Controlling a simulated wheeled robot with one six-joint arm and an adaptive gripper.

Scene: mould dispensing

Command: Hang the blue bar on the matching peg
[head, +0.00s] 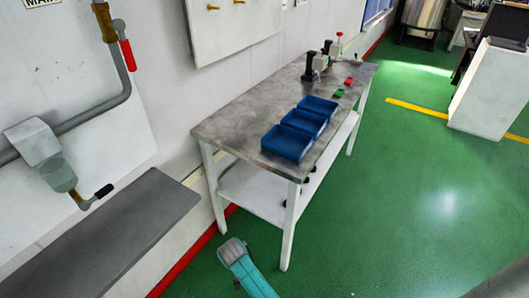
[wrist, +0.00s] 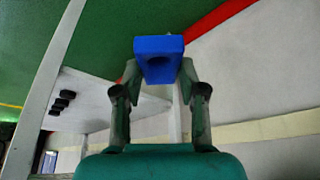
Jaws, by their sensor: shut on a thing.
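In the wrist view, my gripper (wrist: 159,74) is shut on the blue bar (wrist: 158,46), with one finger on each side. The bar has a round dark hole or recess in the face toward the camera. In the head view, a pale board (head: 245,32) on the wall bears two brass-coloured pegs, a left peg (head: 213,7) and a right peg (head: 239,2), near the top edge. The board's upper part is cut off, and no colour marks show by these pegs. The blue bar and gripper fingers cannot be made out in the head view.
A metal-topped table (head: 228,128) stands along the wall below the board. It bears several blue bins (head: 287,143), a green block (head: 339,93), a red block (head: 349,81) and a black-and-white device (head: 315,63). A grey bench (head: 120,235) stands at left.

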